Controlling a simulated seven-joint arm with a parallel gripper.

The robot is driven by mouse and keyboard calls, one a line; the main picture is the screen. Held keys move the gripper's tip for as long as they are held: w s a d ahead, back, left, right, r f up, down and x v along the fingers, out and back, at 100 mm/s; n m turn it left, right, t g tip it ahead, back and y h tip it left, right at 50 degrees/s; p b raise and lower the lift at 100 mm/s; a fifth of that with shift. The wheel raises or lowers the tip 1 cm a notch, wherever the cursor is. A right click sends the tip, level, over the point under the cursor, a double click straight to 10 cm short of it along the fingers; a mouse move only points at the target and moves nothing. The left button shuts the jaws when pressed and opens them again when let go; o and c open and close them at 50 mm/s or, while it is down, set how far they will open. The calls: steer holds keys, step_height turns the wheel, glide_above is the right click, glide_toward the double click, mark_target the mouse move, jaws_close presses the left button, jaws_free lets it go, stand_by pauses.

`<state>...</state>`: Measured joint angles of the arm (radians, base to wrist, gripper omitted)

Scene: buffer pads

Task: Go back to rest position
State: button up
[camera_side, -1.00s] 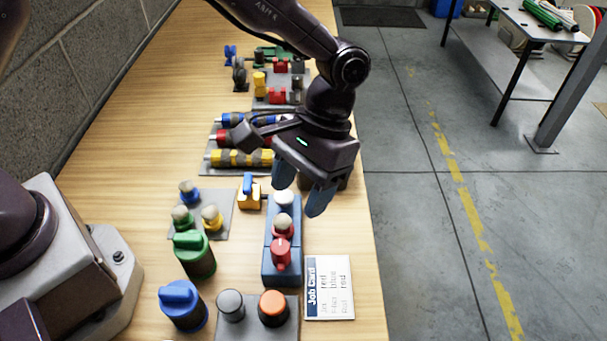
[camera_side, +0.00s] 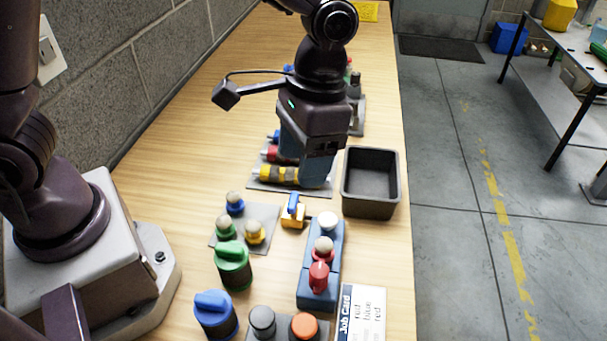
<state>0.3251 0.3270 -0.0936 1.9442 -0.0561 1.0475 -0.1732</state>
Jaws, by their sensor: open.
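My gripper (camera_side: 303,168) hangs over the middle of the wooden bench (camera_side: 180,130), its fingers pointing down. The two blue-grey fingers stand apart with nothing seen between them. It is above the right part of the grey plate with coloured striped cylinders (camera_side: 279,176) and hides some of them. My gripper is left of the black bin (camera_side: 371,208), apart from it.
The black bin is empty. Nearer stand a blue block with knobs (camera_side: 318,284), a yellow block with a blue lever (camera_side: 293,213), a green knob (camera_side: 233,265), a blue knob (camera_side: 215,314) and a job card (camera_side: 362,314). A block wall (camera_side: 130,70) borders the left side.

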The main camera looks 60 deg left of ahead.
steer(key=s+a+r+n+t, duration=0.2)
steer(key=s+a+r+t, duration=0.5)
steer(key=s+a+r, duration=0.4)
steer(key=a+r, duration=0.1)
steer(key=a, duration=0.2)
steer(key=shift+a+r+t, duration=0.3)
steer(key=shift+t, duration=0.1)
steer(key=shift+o, duration=0.3)
stand_by(0.6)
